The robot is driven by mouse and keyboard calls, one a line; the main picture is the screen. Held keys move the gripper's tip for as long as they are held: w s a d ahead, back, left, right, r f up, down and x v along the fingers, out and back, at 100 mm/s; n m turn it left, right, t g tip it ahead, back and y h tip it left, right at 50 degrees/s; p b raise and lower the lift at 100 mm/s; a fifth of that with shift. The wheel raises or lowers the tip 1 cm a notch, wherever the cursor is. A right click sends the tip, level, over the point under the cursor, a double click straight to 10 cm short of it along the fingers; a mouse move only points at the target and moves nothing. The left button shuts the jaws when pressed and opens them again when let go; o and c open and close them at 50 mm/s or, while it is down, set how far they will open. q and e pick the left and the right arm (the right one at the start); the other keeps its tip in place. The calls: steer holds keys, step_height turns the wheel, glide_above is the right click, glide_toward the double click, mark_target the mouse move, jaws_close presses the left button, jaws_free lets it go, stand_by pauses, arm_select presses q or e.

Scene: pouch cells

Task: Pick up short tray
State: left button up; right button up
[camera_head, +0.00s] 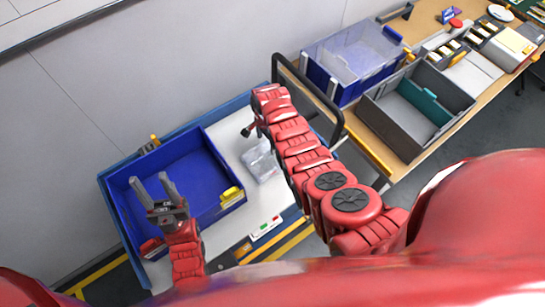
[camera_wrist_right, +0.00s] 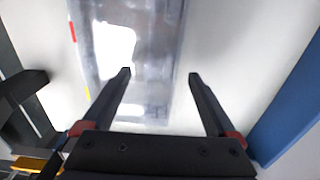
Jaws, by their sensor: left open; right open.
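A clear, shallow tray (camera_head: 262,161) lies on the white top of a blue-edged cart, partly hidden by my right arm. In the right wrist view the tray (camera_wrist_right: 125,50) lies ahead of and partly between the fingers, with glare on it. My right gripper (camera_wrist_right: 160,75) is open and empty above it; I cannot tell how high. In the head view the right gripper is mostly hidden by its arm.
A black cart handle (camera_head: 312,88) stands just right of my right arm. A wooden table (camera_head: 378,150) at the right holds a clear-and-blue box (camera_head: 350,60) and a grey bin (camera_head: 455,98). A small labelled strip (camera_head: 266,228) lies at the cart's front edge.

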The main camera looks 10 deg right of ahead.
step_height(320, 180, down, 2)
steer(key=shift+w+f+b, duration=0.1)
steer(key=shift+b, duration=0.2)
steer(key=shift+r, duration=0.2)
jaws_close()
